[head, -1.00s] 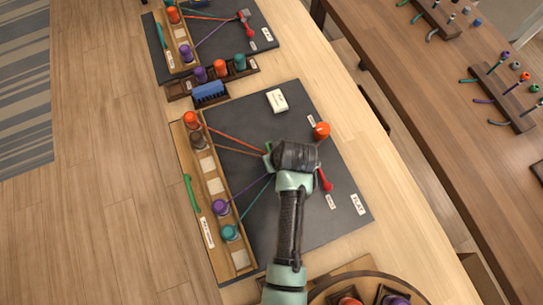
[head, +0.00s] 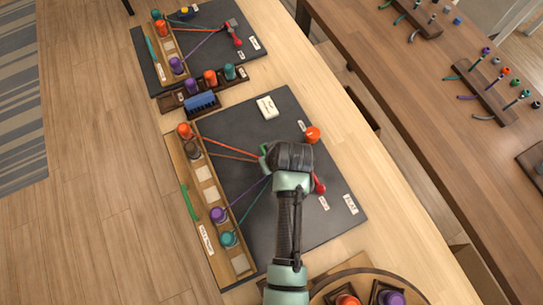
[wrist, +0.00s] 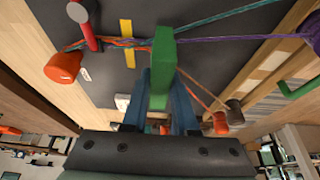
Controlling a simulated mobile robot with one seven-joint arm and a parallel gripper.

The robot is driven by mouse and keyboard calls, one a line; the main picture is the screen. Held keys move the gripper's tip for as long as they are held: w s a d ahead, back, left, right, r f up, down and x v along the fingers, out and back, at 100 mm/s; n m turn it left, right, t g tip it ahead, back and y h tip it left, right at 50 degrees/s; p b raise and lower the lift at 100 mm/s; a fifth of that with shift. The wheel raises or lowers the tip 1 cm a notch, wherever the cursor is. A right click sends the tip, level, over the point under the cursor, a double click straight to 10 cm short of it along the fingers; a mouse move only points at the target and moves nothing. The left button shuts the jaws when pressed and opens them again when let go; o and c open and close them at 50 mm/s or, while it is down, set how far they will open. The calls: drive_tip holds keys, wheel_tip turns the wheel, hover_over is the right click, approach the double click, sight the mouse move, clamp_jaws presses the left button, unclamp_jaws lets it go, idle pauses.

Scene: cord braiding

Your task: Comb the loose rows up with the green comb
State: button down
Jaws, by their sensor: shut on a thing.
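My gripper (wrist: 165,103) is shut on the green comb (wrist: 162,60), a plain green block between blue fingers in the wrist view. In the head view the comb (head: 264,161) shows beside my dark wrist, over the grey board. Orange, brown, purple and teal cords run from bobbins on the wooden rail (head: 207,262) to the braid (wrist: 110,43). The comb overlaps the cords where they meet the braid; I cannot tell whether its teeth sit between them. The braid leads to a post with a red handle (wrist: 83,28). My wrist hides this area in the head view.
An orange knob (head: 313,134) stands by the board's right side. A white block (head: 267,107) lies on the board (head: 290,235). A yellow strip (wrist: 127,40) lies near the braid.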

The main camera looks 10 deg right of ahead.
drive_tip(key=r+p, duration=0.6)
drive_tip(key=shift+s+a+r, duration=0.1)
drive_tip(key=shift+a+r, duration=0.25)
drive_tip(key=shift+r, duration=0.05)
drive_tip(key=shift+f, duration=0.1)
drive_tip(key=s+a+r+m+h+b, duration=0.1)
drive_tip(key=s+a+r+m+b, duration=0.2)
drive_tip(key=s+r+b, duration=0.1)
drive_tip(key=shift+s+m, duration=0.3)
drive_tip(key=shift+s, duration=0.2)
